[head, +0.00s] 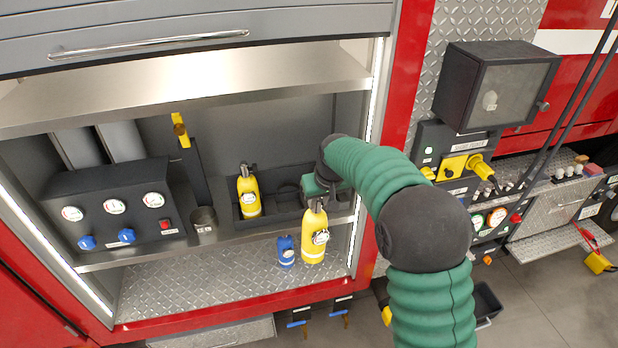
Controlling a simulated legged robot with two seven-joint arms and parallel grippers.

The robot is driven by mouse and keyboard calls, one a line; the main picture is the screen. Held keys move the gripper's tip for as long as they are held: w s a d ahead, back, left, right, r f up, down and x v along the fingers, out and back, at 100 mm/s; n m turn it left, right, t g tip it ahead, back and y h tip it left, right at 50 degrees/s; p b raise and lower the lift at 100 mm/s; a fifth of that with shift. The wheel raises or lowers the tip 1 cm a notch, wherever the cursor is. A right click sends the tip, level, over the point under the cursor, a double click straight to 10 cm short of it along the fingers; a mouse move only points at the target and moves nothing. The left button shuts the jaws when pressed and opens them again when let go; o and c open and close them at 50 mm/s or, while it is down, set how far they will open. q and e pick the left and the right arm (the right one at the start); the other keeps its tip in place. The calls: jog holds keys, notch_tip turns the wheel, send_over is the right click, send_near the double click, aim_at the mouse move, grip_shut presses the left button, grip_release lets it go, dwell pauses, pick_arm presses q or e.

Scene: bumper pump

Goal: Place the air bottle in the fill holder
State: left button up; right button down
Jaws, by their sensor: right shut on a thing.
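A yellow air bottle (314,240) with a dark valve and a round gauge hangs upright at the right side of the open compartment. My right gripper (315,196) is shut on its top; the fingers are mostly hidden by my wrist and arm. A round, grey, cup-like holder (204,222) stands on the shelf to the left, beside the control panel; it looks like the fill holder and appears empty. A second yellow bottle (249,194) stands in a black rack (283,208) between them. My left gripper is out of view.
A small blue bottle (286,252) is just left of the held bottle, low in the compartment. The control panel (113,205) with gauges and blue knobs fills the left side. The shelf edge (150,258) runs across in front.

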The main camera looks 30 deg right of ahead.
jog(key=b, duration=0.6)
send_near(311, 233)
jog(key=f, duration=0.3)
jog(key=a+f, duration=0.1)
jog(key=shift+w+f, duration=0.4)
jog(key=s+a+f+b, duration=0.4)
jog(key=s+f, duration=0.3)
jog(key=f, duration=0.3)
jog(key=s+a+f+n+b, duration=0.1)
jog(key=s+a+f+b, duration=0.3)
jog(key=s+f, duration=0.3)
jog(key=shift+s+f+n+y+b, duration=0.35)
jog(key=shift+f+b, duration=0.45)
jog(key=shift+f, duration=0.6)
